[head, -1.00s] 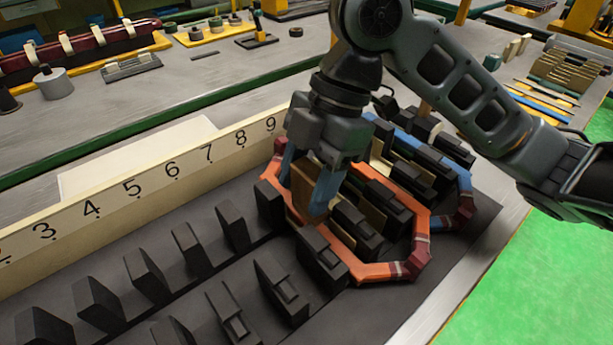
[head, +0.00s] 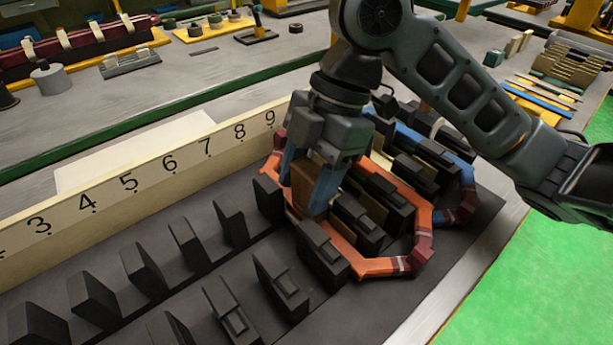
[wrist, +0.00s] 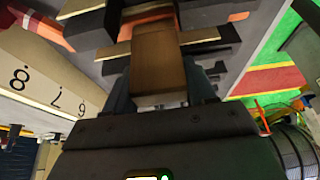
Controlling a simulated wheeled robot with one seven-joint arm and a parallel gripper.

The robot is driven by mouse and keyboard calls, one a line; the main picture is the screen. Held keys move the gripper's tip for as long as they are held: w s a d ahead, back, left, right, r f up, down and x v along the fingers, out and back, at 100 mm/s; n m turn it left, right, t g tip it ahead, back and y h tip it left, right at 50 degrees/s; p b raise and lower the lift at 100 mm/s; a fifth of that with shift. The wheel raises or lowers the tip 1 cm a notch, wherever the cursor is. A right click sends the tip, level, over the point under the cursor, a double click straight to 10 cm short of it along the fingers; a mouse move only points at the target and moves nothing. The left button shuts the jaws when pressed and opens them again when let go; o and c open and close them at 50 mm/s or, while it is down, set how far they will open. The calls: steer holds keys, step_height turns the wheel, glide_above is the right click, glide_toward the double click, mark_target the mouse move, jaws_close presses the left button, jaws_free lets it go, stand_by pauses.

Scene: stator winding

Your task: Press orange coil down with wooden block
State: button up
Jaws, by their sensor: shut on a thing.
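My gripper (head: 312,188) is shut on a wooden block (head: 300,192), held upright between its blue fingers. The block also shows in the wrist view (wrist: 158,62), its far end against the orange coil's near side. The orange coil (head: 422,214) is a loop with dark red wrapped corners, lying around several black teeth at the right of the stator (head: 150,311). The block's lower end is at the coil's left side, between two rows of teeth; the fingers partly hide the contact.
A blue coil (head: 445,160) lies behind the orange one. Black teeth (head: 144,270) stand in rows at left. A cream strip numbered (head: 170,163) borders the stator's back edge. A bench with tools and a red part (head: 80,45) is behind. Green floor (head: 540,280) is at right.

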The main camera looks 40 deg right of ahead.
steer(key=shift+f+b, duration=1)
stand_by(1.8)
steer(key=shift+r, duration=0.1)
step_height(320, 180, up, 12)
steer(key=p, duration=0.9)
